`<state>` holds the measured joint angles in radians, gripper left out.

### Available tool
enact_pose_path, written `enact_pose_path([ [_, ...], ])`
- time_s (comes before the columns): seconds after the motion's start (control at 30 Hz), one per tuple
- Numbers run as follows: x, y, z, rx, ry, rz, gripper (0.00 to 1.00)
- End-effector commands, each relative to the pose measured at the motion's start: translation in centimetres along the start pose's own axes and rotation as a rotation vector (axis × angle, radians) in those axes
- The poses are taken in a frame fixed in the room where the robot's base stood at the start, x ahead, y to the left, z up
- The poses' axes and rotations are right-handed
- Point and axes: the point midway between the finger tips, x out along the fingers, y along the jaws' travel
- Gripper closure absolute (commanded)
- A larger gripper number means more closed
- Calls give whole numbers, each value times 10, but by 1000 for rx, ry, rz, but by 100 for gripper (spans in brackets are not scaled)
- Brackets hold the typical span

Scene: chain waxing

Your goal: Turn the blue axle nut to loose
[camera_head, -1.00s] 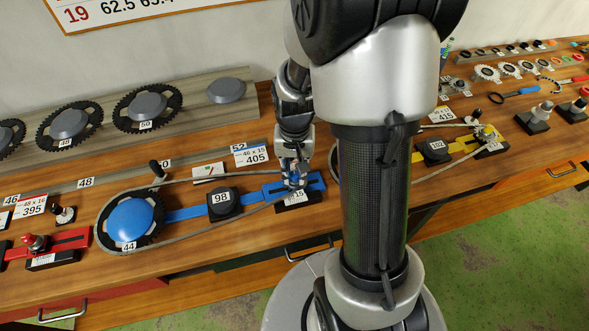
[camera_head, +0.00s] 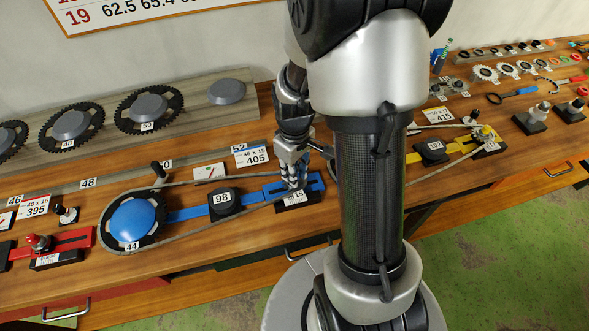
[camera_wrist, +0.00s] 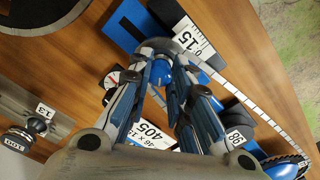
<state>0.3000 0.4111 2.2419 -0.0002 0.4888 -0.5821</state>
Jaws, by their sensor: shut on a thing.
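The blue axle nut (camera_wrist: 161,75) shows in the wrist view between my two fingers, at the end of the blue slotted bracket (camera_wrist: 126,24). My gripper (camera_wrist: 163,67) is shut on the nut from both sides. In the head view my gripper (camera_head: 293,186) reaches down onto the blue bracket (camera_head: 316,185), next to the "15" label (camera_head: 297,197). The nut is mostly hidden by the fingers there. I cannot tell the nut's turn angle. A small dial with a red mark (camera_wrist: 112,79) lies beside the fingers in the wrist view.
A grey chain loops from the blue chainring (camera_head: 132,221) to the bracket, around the black "98" block (camera_head: 222,203). The "405" card (camera_head: 252,156) stands behind. A yellow rig (camera_head: 433,153) is at right. Bare wood (camera_head: 215,250) lies in front.

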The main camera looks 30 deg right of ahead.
Motion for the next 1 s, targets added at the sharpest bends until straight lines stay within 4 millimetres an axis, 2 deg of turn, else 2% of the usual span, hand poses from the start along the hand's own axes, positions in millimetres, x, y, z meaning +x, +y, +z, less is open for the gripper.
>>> enact_pose_path([
  [0.6, 0, 0, 0, -569, 1, 1, 100],
  [1.0, 0, 0, 0, -797, 1, 1, 100],
])
